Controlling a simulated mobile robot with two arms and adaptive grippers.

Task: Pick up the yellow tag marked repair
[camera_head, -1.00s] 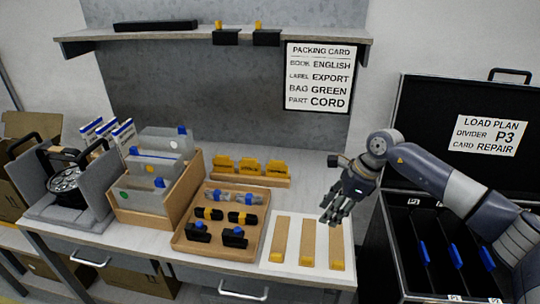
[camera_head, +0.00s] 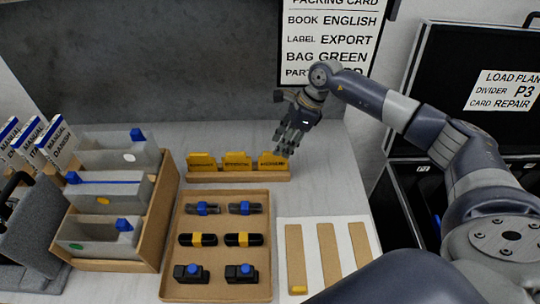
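Three yellow tags stand upright in a row in a low wooden rack (camera_head: 238,176) at the back of the bench: a left one (camera_head: 202,160), a middle one (camera_head: 237,161) and a right one (camera_head: 271,161). Their markings are too small to read, so I cannot tell which says repair. My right gripper (camera_head: 287,147) points down just above and behind the right tag. Its fingers look apart, with nothing between them. The tag still sits in the rack. My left gripper is not in view.
A wooden tray (camera_head: 217,292) of connectors lies in front of the rack. A box of bagged parts (camera_head: 152,222) stands left. A white sheet with wooden strips (camera_head: 328,250) lies right, partly hidden by my arm. The open black case (camera_head: 436,60) reads "CARD REPAIR".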

